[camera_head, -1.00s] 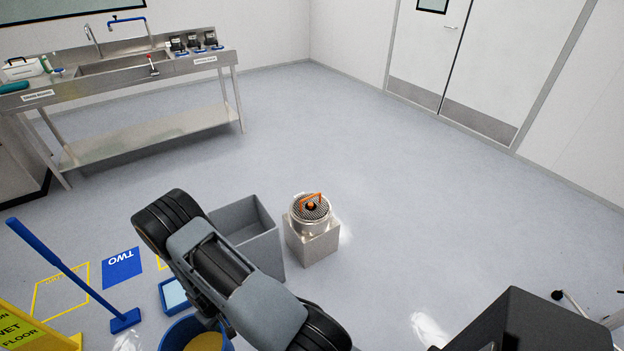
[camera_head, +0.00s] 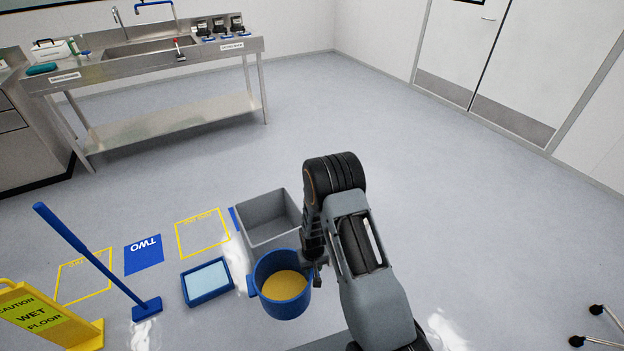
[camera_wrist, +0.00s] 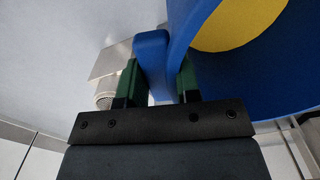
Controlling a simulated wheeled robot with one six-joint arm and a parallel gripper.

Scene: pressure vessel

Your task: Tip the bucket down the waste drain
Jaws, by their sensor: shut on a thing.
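The blue bucket (camera_head: 267,300) holds yellow contents (camera_head: 284,285) and looks roughly upright in the head view. My gripper (camera_head: 313,262) is at its right side. In the wrist view my gripper (camera_wrist: 158,82) has its green-padded fingers on either side of a blue tab (camera_wrist: 152,50) on the bucket (camera_wrist: 190,75), shut on it. The waste drain is hidden behind my arm in the head view. A pale metal box with a round part (camera_wrist: 108,78), likely the drain, shows left of the fingers in the wrist view.
A grey bin (camera_head: 268,217) stands just beyond the bucket. A blue tray (camera_head: 207,281), a blue-handled tool (camera_head: 95,262) and a yellow wet-floor sign (camera_head: 45,318) are left. A steel sink bench (camera_head: 160,70) is behind.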

